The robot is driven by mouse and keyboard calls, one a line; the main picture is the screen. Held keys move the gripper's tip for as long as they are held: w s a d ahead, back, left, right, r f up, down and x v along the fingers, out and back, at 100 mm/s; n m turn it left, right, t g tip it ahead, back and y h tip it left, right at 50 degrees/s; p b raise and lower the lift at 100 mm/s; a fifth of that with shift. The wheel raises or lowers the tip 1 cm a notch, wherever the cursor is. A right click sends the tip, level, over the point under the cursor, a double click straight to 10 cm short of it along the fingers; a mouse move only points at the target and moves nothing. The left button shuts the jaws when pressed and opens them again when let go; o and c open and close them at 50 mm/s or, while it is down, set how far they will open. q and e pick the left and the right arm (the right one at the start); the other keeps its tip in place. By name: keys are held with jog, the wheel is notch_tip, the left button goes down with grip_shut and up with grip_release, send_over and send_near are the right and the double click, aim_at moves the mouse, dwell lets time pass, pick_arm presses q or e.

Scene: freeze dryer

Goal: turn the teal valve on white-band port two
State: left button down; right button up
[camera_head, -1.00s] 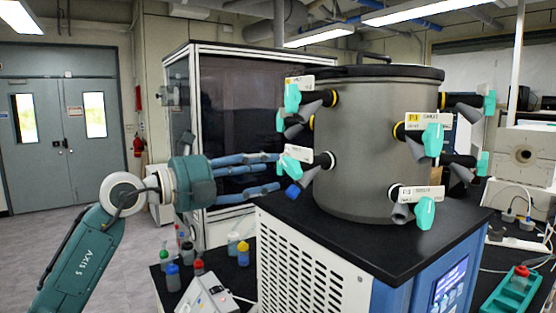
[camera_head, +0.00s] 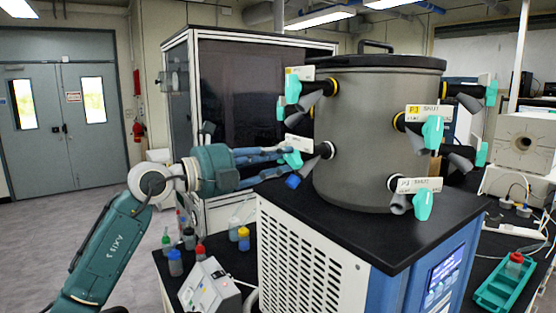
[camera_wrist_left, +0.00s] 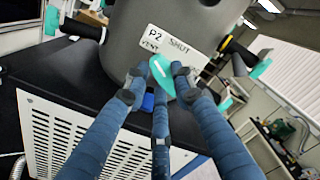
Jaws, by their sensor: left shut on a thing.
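The grey drum (camera_head: 365,135) carries several ports with teal valves. The teal valve of port P2 (camera_head: 293,159) is on the drum's lower left, with a white band on its black stub (camera_head: 326,150). My left gripper (camera_head: 284,160) reaches it from the left. In the left wrist view, this teal valve (camera_wrist_left: 161,74) sits between the fingertips of my left gripper (camera_wrist_left: 158,84), which is shut on it. A white label reading P2, VENT and SHUT (camera_wrist_left: 172,46) is right behind it. A blue piece (camera_wrist_left: 148,102) shows below the valve. My right gripper is not in view.
An upper-left teal valve (camera_head: 292,88) is above. Port P3's teal valve (camera_head: 422,204) and a yellow-banded port's valve (camera_head: 432,132) are to the right. Several small bottles (camera_head: 175,262) and a white device (camera_head: 209,287) stand on the low bench at left.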

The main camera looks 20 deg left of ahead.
pick_arm(q)
jog(key=shift+m, duration=0.4)
jog(key=m+b, duration=0.2)
jog(key=m, duration=0.2)
jog(key=shift+m+b, duration=0.3)
jog(key=shift+b, duration=0.1)
jog(key=m+b, duration=0.1)
jog(key=m, duration=0.2)
jog(key=shift+r, duration=0.15)
jog(key=shift+r+m+b, duration=0.15)
jog(key=shift+m+b, duration=0.55)
jog(key=shift+m, duration=0.9)
jog(key=c, duration=1.4)
grip_release()
jog(key=shift+c, duration=0.2)
jog(key=shift+s, duration=0.1)
